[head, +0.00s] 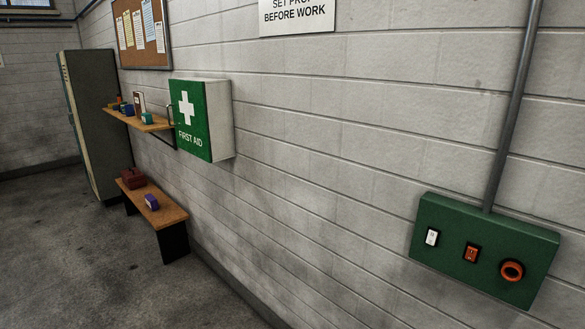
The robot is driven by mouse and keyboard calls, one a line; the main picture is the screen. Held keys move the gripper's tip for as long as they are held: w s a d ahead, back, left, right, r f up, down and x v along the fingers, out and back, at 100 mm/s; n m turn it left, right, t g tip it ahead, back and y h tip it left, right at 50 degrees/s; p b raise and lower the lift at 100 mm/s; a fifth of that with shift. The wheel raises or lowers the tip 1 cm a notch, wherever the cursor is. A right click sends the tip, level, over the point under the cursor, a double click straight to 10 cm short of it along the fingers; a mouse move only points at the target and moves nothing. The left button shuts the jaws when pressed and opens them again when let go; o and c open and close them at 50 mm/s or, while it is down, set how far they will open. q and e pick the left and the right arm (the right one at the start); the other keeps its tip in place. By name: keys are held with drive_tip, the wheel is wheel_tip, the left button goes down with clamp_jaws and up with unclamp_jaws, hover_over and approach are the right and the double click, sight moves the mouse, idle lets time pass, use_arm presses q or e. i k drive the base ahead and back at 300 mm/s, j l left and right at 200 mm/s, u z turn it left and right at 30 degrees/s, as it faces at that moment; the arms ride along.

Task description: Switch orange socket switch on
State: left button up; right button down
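A green wall box (462,270) is mounted on the block wall at the lower right of the head view. On its front are a white rocker switch (432,237), an orange rocker switch (471,253) in the middle, and a round orange socket (512,271) with a dark centre at the right. The orange switch is too small to tell which way it is set. Neither of my grippers is in view, and nothing touches the box.
A grey conduit (514,105) runs up from the box. A green first aid cabinet (203,119) juts from the wall. A wooden shelf (158,126), a bench (170,212) and a tall locker (93,125) stand farther left. The floor (90,270) at left is clear.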

sight(470, 254)
drive_tip(key=z, duration=1.35)
